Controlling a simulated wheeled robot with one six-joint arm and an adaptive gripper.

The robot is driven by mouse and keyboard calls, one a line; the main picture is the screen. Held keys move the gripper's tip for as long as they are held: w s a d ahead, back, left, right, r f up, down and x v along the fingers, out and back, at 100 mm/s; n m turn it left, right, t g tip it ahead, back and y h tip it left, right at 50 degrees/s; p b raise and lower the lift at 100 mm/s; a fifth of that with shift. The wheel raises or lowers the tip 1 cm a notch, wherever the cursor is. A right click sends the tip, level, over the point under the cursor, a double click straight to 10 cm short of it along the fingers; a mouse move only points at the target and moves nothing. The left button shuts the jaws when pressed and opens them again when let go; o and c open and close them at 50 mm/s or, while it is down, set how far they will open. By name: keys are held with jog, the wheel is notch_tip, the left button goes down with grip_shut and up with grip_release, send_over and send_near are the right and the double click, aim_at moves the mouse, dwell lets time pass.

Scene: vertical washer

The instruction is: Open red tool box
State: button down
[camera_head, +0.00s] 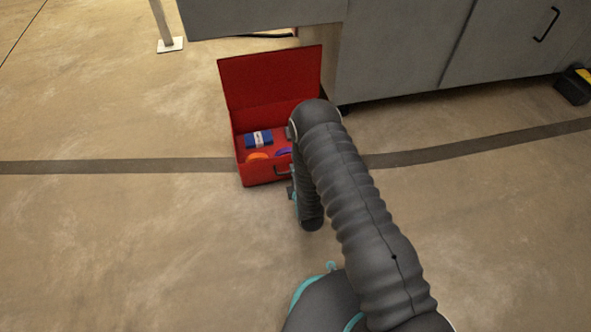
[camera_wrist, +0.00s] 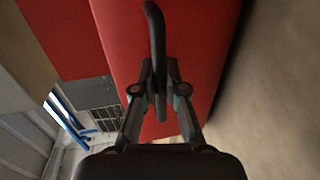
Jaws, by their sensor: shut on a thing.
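The red tool box (camera_head: 270,75) sits on the floor with its lid raised upright at the back, and its inside shows. A dark handle (camera_head: 281,170) is on its front wall. In the wrist view the red front wall (camera_wrist: 205,35) fills the upper middle, and the black handle (camera_wrist: 155,30) stands out from it. My gripper (camera_wrist: 160,72) is shut on the handle, with one finger on each side. In the head view my arm hides most of my gripper and the right part of the box.
Inside the box lie a blue item with a white band (camera_head: 258,139), an orange item (camera_head: 257,156) and a purple item (camera_head: 284,151). A grey cabinet (camera_head: 400,50) stands behind. A black and yellow object (camera_head: 574,85) is at far right. The floor to the left is clear.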

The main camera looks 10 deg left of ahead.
jog(key=c, duration=1.2)
grip_release()
jog(key=shift+s, duration=0.1)
jog(key=v, duration=1.2)
